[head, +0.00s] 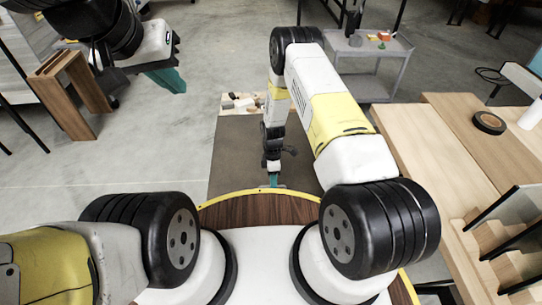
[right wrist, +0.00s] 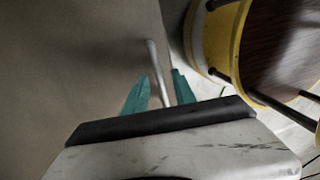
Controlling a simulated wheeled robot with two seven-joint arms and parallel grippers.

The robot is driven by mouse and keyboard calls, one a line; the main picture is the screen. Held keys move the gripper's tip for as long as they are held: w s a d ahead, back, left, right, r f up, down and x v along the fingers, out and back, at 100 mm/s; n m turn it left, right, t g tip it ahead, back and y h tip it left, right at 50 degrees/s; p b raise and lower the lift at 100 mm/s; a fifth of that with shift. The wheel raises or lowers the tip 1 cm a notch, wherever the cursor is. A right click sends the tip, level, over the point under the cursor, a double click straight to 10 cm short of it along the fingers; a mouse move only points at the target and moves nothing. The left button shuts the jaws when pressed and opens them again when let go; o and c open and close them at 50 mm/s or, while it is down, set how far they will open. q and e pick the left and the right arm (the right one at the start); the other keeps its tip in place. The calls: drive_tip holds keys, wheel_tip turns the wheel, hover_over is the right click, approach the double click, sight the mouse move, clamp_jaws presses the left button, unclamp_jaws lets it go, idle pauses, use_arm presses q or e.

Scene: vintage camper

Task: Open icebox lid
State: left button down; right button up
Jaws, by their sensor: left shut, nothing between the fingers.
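The icebox lid appears to be the flat grey-brown panel (head: 235,150) beyond my base in the head view. It fills much of the left of the right wrist view (right wrist: 75,60). A thin metal bar handle (right wrist: 153,58) stands out against it. My right gripper (head: 273,182) reaches down over the panel's near part. In the right wrist view its teal fingers (right wrist: 161,88) are apart, one on each side of the bar, with gaps showing; contact is not visible. My left gripper (head: 178,82) is shut and empty, high at the upper left, away from the panel.
A wooden table (head: 440,150) with a dark ring (head: 489,122) stands right of my right arm. A grey cart (head: 370,65) is behind. A wooden stool (head: 70,90) stands at the left. Small items (head: 242,103) lie beyond the panel. Floor left of it is clear.

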clamp_jaws()
idle(1.3)
